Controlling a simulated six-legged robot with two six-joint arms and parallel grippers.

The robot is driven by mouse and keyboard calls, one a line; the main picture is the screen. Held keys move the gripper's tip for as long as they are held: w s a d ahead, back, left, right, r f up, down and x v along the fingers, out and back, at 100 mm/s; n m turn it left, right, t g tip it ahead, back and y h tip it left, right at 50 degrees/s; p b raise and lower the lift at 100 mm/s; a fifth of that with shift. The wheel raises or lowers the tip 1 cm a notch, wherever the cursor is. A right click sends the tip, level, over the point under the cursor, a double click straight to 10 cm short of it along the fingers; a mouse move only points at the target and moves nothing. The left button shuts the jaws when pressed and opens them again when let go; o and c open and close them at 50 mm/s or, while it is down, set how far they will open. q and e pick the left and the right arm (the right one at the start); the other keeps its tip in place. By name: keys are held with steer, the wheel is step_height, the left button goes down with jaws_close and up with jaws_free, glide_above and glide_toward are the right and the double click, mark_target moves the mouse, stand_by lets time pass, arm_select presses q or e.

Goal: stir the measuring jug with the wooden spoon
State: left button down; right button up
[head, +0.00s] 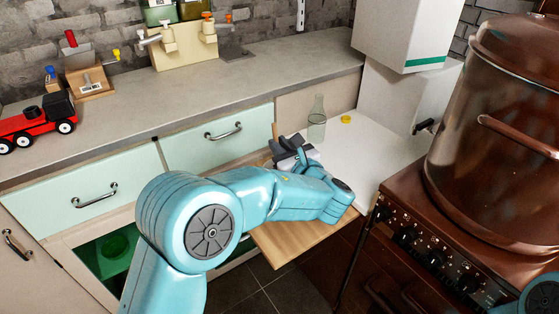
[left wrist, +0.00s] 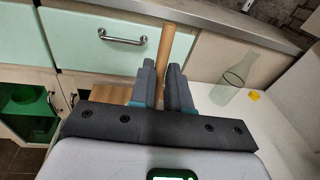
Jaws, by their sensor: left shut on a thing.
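My left gripper (head: 288,148) is over the gap between the drawers and the white counter. In the left wrist view its two dark fingers (left wrist: 163,85) are shut on a light wooden stick, which looks like the handle of the wooden spoon (left wrist: 166,48). The handle rises above the fingertips; its lower part and the spoon's bowl are hidden behind the gripper. In the head view a thin strip of the handle (head: 275,130) seems to show beside the fingers. I cannot make out the measuring jug in either view. My right gripper is out of view.
A clear glass bottle (head: 317,120) and a yellow cap (head: 346,119) stand on the white counter (head: 375,150), right of the gripper. A wooden board (head: 300,237) juts out below my arm. A large copper pot (head: 490,130) sits on the brown stove at right.

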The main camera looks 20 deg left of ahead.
arm_select(q)
steer(key=shift+d+r, duration=0.1)
steer(key=shift+r+p, duration=0.45)
step_height(320, 180, up, 9)
steer(key=a+p, duration=0.1)
steer(key=p, duration=0.5)
steer(key=shift+f, duration=0.1)
stand_by(0.3)
step_height(320, 180, up, 5)
steer(key=p, duration=0.3)
steer(key=shift+p, duration=0.4)
